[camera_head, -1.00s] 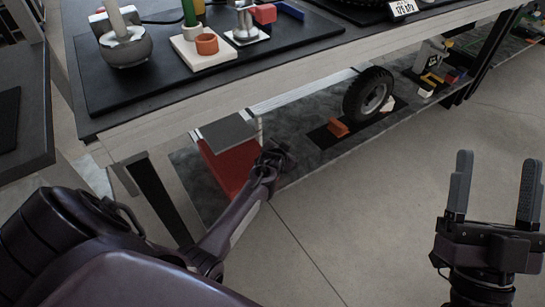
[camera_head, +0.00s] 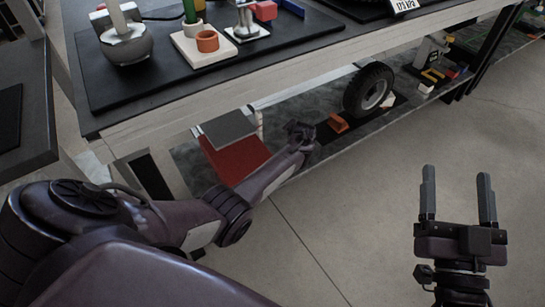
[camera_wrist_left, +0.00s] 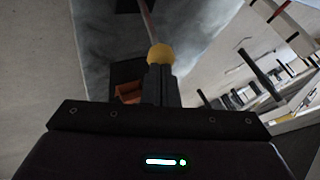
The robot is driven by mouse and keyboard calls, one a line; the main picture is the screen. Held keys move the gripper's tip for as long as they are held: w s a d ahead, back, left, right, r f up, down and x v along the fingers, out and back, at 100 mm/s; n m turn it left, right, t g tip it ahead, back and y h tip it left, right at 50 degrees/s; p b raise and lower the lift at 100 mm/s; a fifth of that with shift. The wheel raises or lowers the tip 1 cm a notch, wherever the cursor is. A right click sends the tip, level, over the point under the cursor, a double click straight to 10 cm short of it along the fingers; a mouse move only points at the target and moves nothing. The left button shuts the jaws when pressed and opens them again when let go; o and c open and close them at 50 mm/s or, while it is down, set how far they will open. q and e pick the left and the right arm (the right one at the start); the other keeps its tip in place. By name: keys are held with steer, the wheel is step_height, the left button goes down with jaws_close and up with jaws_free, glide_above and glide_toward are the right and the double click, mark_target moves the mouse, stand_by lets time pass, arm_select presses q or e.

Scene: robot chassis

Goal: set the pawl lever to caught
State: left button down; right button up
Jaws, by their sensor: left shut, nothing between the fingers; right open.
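In the left wrist view a yellow ball knob (camera_wrist_left: 160,53) sits on the end of a thin rod, apparently the pawl lever. The rod runs up out of the picture. My left gripper (camera_wrist_left: 161,78) is shut and empty, its fingertips just below the knob in the picture; I cannot tell whether they touch it. In the head view my left gripper (camera_head: 302,131) reaches over the lower shelf, and I cannot make out the knob there. My right gripper (camera_head: 457,185) is open and empty above the floor at the right.
The lower shelf (camera_head: 290,101) holds a red box (camera_head: 238,158), an orange block (camera_head: 338,123) and a black wheel (camera_head: 369,89). The bench top (camera_head: 150,83) overhangs it, with a round pot and a white block. The floor (camera_head: 340,210) is clear at the right.

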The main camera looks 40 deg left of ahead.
arm_select(q)
steer(key=shift+s+a, duration=0.1)
steer(key=shift+s, duration=0.05)
steer(key=shift+r+p, duration=0.75)
steer(key=shift+p, duration=0.2)
steer(key=p+v, duration=0.9)
steer(key=v, duration=0.5)
steer(key=shift+p, duration=0.3)
steer(key=shift+s+f, duration=0.15)
steer(key=shift+s, duration=0.05)
